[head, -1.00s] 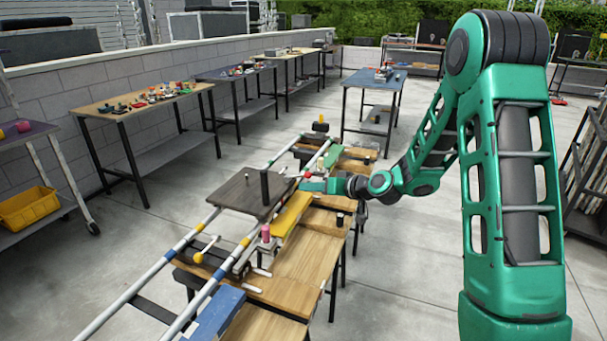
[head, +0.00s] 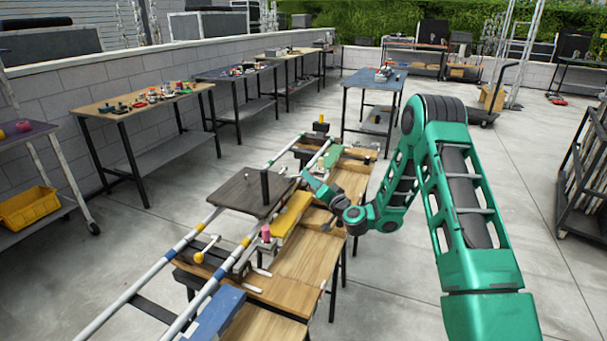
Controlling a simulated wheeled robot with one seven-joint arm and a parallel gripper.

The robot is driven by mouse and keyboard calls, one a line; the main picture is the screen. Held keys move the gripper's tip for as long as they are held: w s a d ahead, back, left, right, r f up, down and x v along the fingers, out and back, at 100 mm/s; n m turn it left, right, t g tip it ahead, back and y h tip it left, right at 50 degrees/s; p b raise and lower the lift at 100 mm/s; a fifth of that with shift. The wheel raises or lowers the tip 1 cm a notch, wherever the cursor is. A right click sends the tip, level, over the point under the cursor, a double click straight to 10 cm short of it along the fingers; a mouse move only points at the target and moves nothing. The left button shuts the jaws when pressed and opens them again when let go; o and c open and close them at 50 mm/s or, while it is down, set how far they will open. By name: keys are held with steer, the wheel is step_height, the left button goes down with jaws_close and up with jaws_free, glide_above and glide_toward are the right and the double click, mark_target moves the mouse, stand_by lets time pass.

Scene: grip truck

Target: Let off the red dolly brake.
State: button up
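The camera dolly's dark platform (head: 250,192) sits on the rails, with a black post (head: 265,186) standing on it. A pinkish-red knob (head: 266,231) stands upright by the platform's near right corner; I cannot tell whether it is the red brake. A lever with a yellow knob (head: 200,257) is nearer, on the left rail side. My gripper (head: 306,177) is just right of the platform, over the far end of the yellow block (head: 292,214). It is apart from the pinkish-red knob. Its fingers are too small to tell open from shut, and the spot past them is partly hidden.
The rails (head: 165,262) run along the wooden work tables (head: 300,262). A blue block (head: 216,315) lies near. A green block (head: 331,157) and a yellow-topped post (head: 320,126) are farther back. Other tables line the wall.

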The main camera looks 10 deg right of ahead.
mark_target(298, 177)
steer(key=x, duration=0.8)
jaws_close()
steer(key=shift+d, duration=0.35)
